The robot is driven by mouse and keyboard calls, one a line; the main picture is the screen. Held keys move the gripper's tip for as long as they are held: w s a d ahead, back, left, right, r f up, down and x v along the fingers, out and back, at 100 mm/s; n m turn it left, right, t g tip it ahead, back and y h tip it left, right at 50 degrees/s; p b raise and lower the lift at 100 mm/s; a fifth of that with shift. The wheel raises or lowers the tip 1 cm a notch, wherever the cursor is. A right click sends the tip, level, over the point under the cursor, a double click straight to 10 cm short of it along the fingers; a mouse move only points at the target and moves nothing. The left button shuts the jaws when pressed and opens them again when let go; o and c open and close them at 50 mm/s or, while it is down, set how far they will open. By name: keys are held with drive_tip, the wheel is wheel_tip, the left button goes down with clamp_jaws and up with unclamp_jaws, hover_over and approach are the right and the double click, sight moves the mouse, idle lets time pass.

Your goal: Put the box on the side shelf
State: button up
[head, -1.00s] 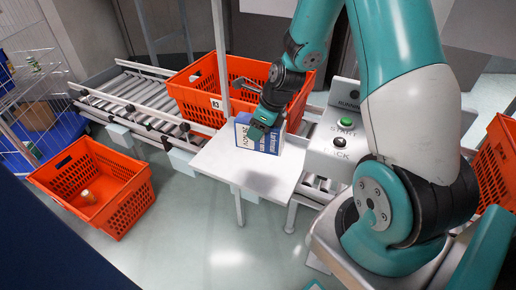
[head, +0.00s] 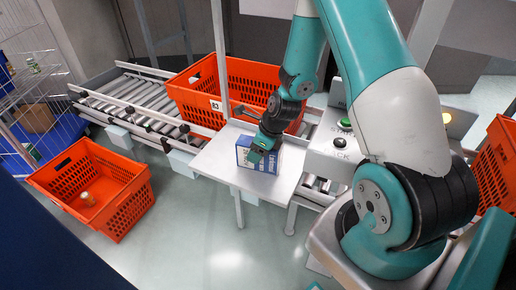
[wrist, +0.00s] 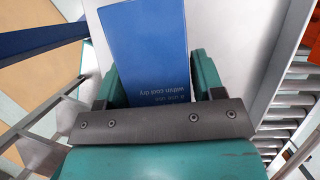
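The blue and white box (head: 243,156) is upright at the white side shelf (head: 218,163), over its back right part. I cannot tell whether its base touches the shelf surface. My gripper (head: 262,146) is at the top of the box, with its fingers on either side of it. In the wrist view, the blue face of the box (wrist: 150,50) fills the space between the two green fingers of my gripper (wrist: 158,85), which is shut on it. The lower end of the box is hidden in that view.
An orange tote (head: 190,100) stands on the roller conveyor (head: 130,97) behind the shelf. Another orange tote (head: 125,205) with a small item in it is on the floor at left. A control box with a green button (head: 345,123) is right of the shelf. The shelf's front left is clear.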

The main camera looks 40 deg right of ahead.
drive_tip(key=shift+o, duration=0.8)
drive_tip(key=shift+r, duration=0.1)
